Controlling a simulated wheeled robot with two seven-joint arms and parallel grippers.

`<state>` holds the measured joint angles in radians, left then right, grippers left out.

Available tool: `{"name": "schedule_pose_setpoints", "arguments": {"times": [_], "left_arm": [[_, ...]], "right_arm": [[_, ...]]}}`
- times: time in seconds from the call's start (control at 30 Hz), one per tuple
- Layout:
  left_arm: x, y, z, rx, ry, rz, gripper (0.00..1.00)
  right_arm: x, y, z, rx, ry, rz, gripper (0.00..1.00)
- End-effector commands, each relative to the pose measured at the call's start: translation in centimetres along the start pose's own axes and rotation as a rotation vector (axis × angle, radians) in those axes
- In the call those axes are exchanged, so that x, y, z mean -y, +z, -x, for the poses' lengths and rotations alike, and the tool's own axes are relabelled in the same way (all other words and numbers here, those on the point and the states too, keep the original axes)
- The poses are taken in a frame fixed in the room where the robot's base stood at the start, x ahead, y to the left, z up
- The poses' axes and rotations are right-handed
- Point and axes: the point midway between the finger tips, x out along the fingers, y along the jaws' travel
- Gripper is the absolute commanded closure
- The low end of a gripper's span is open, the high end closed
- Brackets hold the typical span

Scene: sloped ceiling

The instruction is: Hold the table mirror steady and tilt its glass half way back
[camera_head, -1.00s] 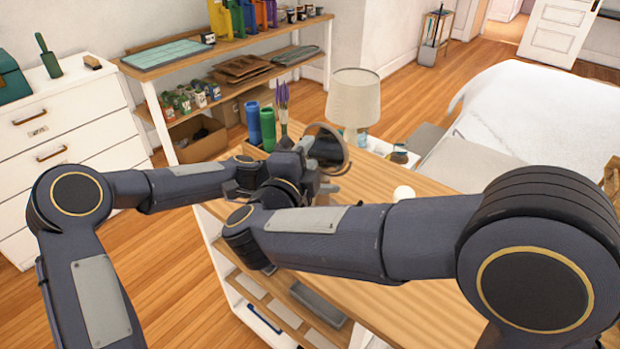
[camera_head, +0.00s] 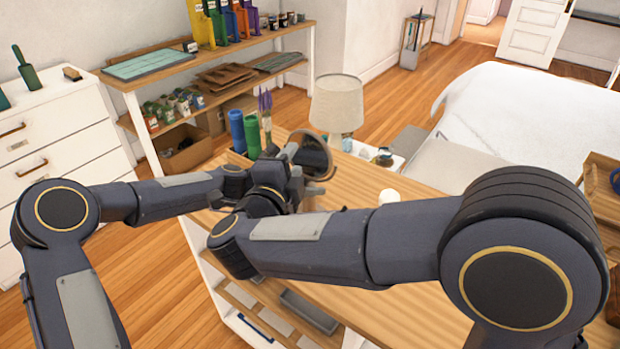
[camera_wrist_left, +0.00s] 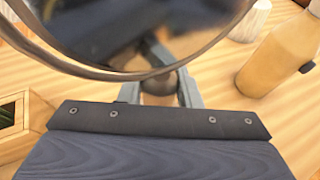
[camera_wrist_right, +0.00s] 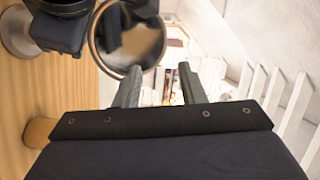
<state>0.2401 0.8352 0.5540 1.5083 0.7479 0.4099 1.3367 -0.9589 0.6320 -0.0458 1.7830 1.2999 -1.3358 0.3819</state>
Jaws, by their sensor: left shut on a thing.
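The table mirror (camera_head: 313,154) has a round glass in a dark rim and stands on the wooden table. In the left wrist view its glass (camera_wrist_left: 140,25) fills the top, tilted, above a ball joint and short stem (camera_wrist_left: 160,86). My left gripper (camera_wrist_left: 158,88) is shut on the stem just below the glass. In the right wrist view the mirror (camera_wrist_right: 127,38) shows beyond my right gripper (camera_wrist_right: 160,72), whose fingers are open and apart. The rim overlaps the left finger's tip; I cannot tell whether they touch. In the head view my arms hide the mirror's lower part.
A tan bottle (camera_wrist_left: 281,55) stands close to the right in the left wrist view. The tabletop (camera_head: 425,205) has free room at right.

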Motion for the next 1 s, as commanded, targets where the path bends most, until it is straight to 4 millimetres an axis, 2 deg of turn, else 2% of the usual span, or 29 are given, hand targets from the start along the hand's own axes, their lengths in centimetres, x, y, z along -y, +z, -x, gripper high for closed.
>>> {"name": "schedule_pose_setpoints", "arguments": {"times": [0.07, 0.2, 0.33, 0.47, 0.53, 0.7, 0.87, 1.0], "left_arm": [[0.0, 0.0, 0.0, 0.0, 0.001, -0.001, 1.0], [0.0, 0.0, 0.0, 0.0, 0.001, -0.001, 1.0], [0.0, 0.0, 0.0, 0.0, 0.001, -0.001, 1.0], [0.0, 0.0, 0.0, 0.0, 0.001, -0.001, 1.0], [-0.1, 0.0, 0.0, 0.0, 0.001, -0.002, 1.0], [-0.1, 0.0, 0.0, 0.0, 0.002, -0.002, 1.0], [-0.1, 0.0, 0.0, 0.0, 0.002, -0.002, 1.0], [-0.1, 0.0, 0.0, 0.0, 0.002, -0.002, 1.0]], "right_arm": [[0.0, 0.0, 0.0, 0.0, 0.0, 0.0, 0.64], [0.3, 0.5, -0.2, 0.019, -0.005, -0.002, 0.82], [1.9, 2.7, -1.1, 0.117, -0.03, -0.007, 0.99], [5.2, 6.9, -2.1, 0.312, -0.091, 0.009, 1.0], [7.5, 9.5, -2.5, 0.441, -0.141, 0.043, 1.0], [11.9, 14.2, -2.2, 0.727, -0.263, 0.197, 1.0], [14.0, 16.5, -1.5, 0.944, -0.353, 0.425, 1.0], [13.9, 16.6, -1.6, 1.086, -0.383, 0.674, 1.0]]}}
